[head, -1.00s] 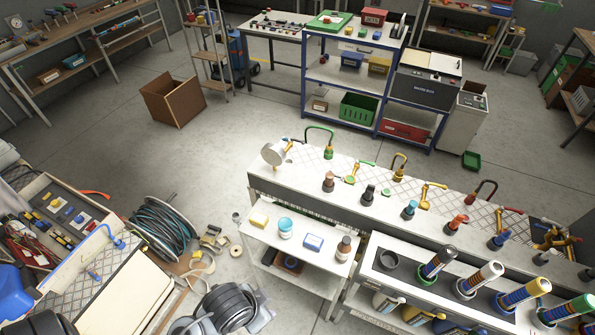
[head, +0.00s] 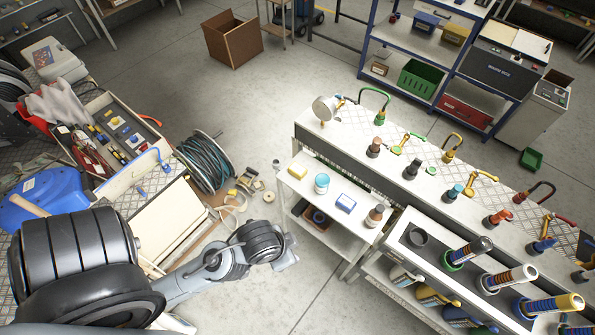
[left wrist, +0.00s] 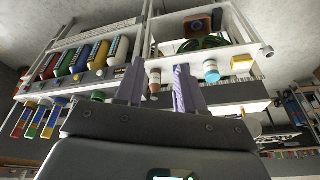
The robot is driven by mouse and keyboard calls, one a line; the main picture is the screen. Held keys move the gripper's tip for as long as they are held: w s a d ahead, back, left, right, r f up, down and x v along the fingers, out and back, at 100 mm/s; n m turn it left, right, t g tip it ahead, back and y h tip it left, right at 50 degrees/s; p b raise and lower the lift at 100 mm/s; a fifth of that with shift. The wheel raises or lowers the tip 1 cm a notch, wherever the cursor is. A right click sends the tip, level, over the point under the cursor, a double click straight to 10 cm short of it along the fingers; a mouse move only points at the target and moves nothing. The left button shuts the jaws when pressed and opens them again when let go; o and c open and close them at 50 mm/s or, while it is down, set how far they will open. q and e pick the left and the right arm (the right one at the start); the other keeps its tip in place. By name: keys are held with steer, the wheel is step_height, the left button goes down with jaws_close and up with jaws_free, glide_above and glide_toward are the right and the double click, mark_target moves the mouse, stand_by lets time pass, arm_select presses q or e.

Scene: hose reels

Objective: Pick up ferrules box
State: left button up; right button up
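No label in view can be read as ferrules, so I cannot tell which box it is. A small blue and white box (head: 345,203) sits on the white cart's top, between a cyan-lidded jar (head: 321,183) and a brown bottle (head: 375,215). The shelf at the back holds a blue bin (head: 426,21), a yellow bin (head: 455,34) and a small brown labelled box (head: 380,69). My left gripper (head: 288,252) is beside the cart's left side, apart from its objects. In the left wrist view its fingers (left wrist: 158,66) are apart and empty. My right gripper is out of view.
The white cart (head: 300,212) also carries a yellow block (head: 297,174). A long bench (head: 405,180) with hose fittings stands behind it. A cable reel (head: 205,163) and a cluttered trolley (head: 120,135) are at the left.

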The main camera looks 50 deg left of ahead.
arm_select(q)
steer(key=shift+o, duration=0.4)
steer(key=o, duration=1.1)
